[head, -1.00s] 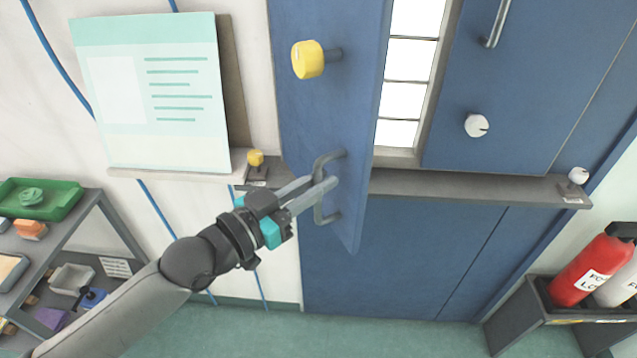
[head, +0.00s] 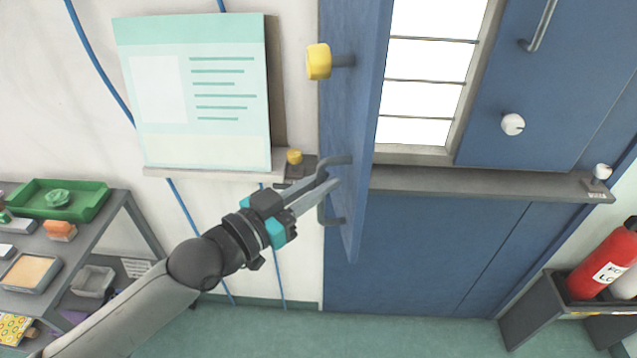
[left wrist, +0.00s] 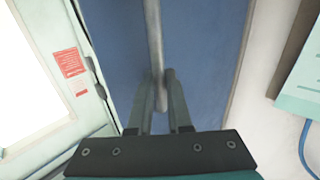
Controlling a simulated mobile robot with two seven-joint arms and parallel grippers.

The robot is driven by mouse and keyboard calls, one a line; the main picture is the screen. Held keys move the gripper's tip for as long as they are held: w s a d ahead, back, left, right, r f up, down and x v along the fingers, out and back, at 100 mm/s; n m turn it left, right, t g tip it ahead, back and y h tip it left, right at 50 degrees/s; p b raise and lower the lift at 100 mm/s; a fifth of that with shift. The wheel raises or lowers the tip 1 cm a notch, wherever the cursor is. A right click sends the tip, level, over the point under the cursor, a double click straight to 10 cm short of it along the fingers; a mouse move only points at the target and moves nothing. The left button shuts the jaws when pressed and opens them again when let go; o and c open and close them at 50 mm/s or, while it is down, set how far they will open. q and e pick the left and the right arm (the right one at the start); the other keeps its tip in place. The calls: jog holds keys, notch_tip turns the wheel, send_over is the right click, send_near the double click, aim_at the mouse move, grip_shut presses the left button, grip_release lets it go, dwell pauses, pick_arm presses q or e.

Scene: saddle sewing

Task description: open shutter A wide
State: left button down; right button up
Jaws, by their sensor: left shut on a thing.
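The blue shutter (head: 347,115) with a yellow knob (head: 319,62) stands swung out from the window (head: 425,85), seen nearly edge-on in the head view; I take it as shutter A, though I see no letter on it. Its grey bar handle (head: 336,160) is near its lower end. My left gripper (head: 327,184) is shut on this handle. In the left wrist view the handle (left wrist: 154,40) runs down between the fingers (left wrist: 160,100), in front of the blue panel (left wrist: 205,50). My right gripper is not in view.
A second blue shutter (head: 555,90) with a white knob (head: 513,124) lies flat at right. A grey sill (head: 480,183) runs below the window. A small yellow-topped catch (head: 294,157) sits beside a poster board (head: 195,95). A shelf (head: 110,220) stands left, a red extinguisher (head: 605,262) right.

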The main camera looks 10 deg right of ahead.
pick_arm(q)
jog(key=shift+w+a+r, duration=0.1)
jog(key=shift+w+r, duration=0.05)
jog(key=c, duration=0.9)
grip_release()
jog(key=shift+w, duration=0.15)
jog(key=shift+o, duration=0.3)
jog(key=b+v, duration=0.2)
jog(key=v, duration=1.3)
jog(key=shift+s, duration=0.25)
